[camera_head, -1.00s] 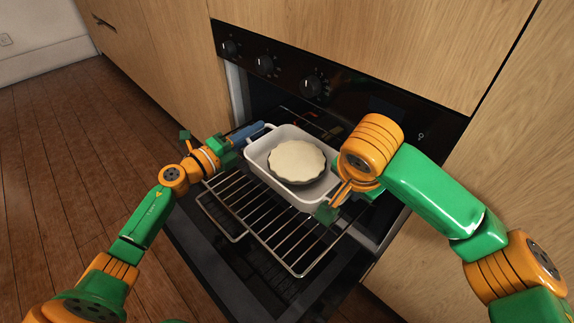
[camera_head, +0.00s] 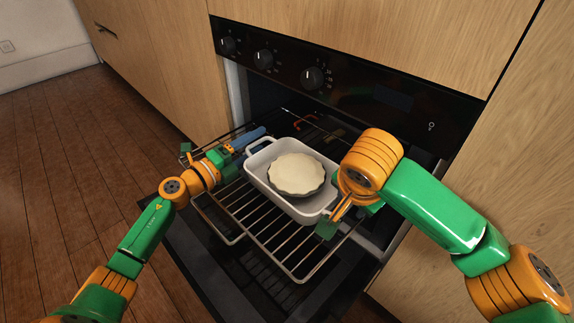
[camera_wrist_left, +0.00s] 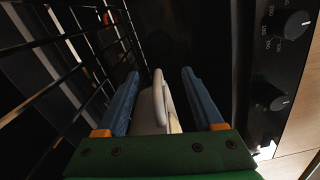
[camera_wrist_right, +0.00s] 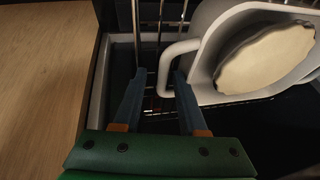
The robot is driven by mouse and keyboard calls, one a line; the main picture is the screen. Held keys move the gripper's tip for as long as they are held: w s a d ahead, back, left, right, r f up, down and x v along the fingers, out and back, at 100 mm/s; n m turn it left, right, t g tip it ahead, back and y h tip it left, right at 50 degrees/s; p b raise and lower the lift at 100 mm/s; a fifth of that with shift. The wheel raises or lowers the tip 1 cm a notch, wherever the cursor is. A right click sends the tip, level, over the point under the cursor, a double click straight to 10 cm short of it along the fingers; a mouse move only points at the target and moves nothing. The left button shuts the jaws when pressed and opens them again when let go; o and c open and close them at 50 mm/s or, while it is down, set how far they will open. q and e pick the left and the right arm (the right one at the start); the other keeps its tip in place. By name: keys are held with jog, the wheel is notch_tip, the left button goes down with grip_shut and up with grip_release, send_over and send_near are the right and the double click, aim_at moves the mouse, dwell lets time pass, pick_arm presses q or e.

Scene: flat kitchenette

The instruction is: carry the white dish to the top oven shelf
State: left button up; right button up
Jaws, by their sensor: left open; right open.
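The white dish (camera_head: 268,181), a rectangular dish with a loop handle at each end, sits level at the pulled-out wire rack (camera_head: 238,205). A round, pale, scalloped pie-like thing (camera_head: 297,174) lies in it. My left gripper (camera_head: 256,138) is open at the dish's far-left handle. In the left wrist view this handle (camera_wrist_left: 159,98) stands between the two blue fingers, with gaps. My right gripper (camera_wrist_right: 158,78) is open at the near-right handle, whose end (camera_wrist_right: 165,66) shows between its fingertips. In the head view its fingertips are mostly hidden by the hand.
The oven is open, with its dark door (camera_head: 205,262) lowered below the rack. The black control panel (camera_head: 385,98) with several knobs runs above the opening. Wooden cabinet fronts (camera_head: 340,35) border it. Bare wooden floor (camera_head: 60,190) lies at the left.

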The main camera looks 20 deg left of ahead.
pick_arm(q)
jog(key=v, duration=1.2)
pick_arm(e)
jog(key=o, duration=0.8)
jog(key=v, duration=1.2)
